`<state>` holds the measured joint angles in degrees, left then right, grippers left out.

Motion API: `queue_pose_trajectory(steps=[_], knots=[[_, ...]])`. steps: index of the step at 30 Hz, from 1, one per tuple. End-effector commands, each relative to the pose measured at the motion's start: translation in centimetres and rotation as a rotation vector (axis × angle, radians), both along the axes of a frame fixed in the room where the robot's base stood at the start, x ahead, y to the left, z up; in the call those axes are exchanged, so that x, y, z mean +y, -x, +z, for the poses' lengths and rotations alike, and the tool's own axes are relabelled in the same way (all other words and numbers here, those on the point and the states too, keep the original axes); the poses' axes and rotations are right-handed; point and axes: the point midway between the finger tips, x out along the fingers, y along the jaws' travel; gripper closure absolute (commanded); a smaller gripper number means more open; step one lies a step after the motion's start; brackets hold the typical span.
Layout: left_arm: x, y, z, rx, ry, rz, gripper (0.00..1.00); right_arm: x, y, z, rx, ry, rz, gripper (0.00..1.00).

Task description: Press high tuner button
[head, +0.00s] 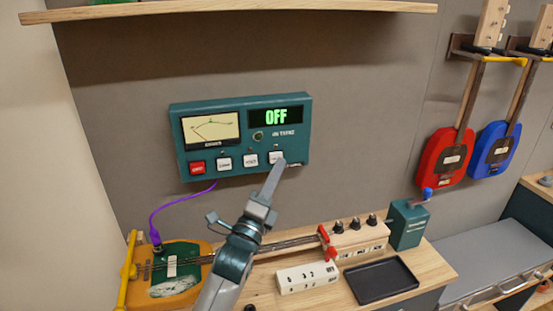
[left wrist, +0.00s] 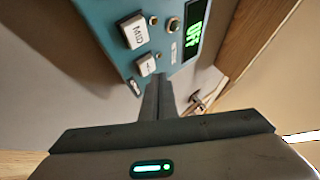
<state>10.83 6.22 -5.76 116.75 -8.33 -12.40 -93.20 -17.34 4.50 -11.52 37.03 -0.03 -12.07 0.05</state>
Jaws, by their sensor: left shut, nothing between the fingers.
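The teal tuner box (head: 240,134) hangs on the wall with a needle gauge, a display reading OFF in green, a red button (head: 197,167) and three white buttons below. The rightmost white button (head: 276,157) is the high one by position; its label is too small to read. In the left wrist view a MID button (left wrist: 134,31) shows, with another white button (left wrist: 147,65) beside it. My left gripper (head: 280,164) is shut and empty, its fingertips at the lower right of the rightmost button. Its fingers (left wrist: 158,82) also show close to the box; I cannot tell whether they touch.
A purple cable (head: 165,203) runs from the box to a yellow guitar-like instrument (head: 175,268) on the wooden bench. A black tray (head: 382,280) and a cream block (head: 308,277) lie on the bench. Red and blue guitars (head: 445,157) hang at right. A shelf (head: 230,10) is above.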

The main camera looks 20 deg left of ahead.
Motion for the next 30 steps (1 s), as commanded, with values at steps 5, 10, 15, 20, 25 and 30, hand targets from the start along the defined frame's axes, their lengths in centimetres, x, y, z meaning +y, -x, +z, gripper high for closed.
queue_pose_trajectory(steps=[5,10,15,20,25,30], knots=[[0.0,0.0,0.0,0.0,0.0,0.0,1.0,-0.03,0.0,0.0,0.0,0.0,0.0,0.62],[0.06,-0.08,0.03,0.0,0.0,0.0,1.0,-0.03,0.01,0.03,0.0,0.0,0.0,0.62],[0.31,-0.46,0.07,0.0,-0.002,0.001,1.0,-0.04,0.03,0.15,0.001,0.0,0.001,0.62],[0.48,-0.7,0.04,0.0,0.0,0.0,1.0,-0.03,0.07,0.18,0.001,0.0,0.001,0.62],[0.49,-0.7,0.03,0.0,0.0,0.0,1.0,-0.03,0.08,0.17,0.002,0.001,0.001,0.62],[0.49,-0.71,0.03,0.0,0.0,0.0,1.0,-0.03,0.09,0.17,0.002,0.001,0.001,0.62]])
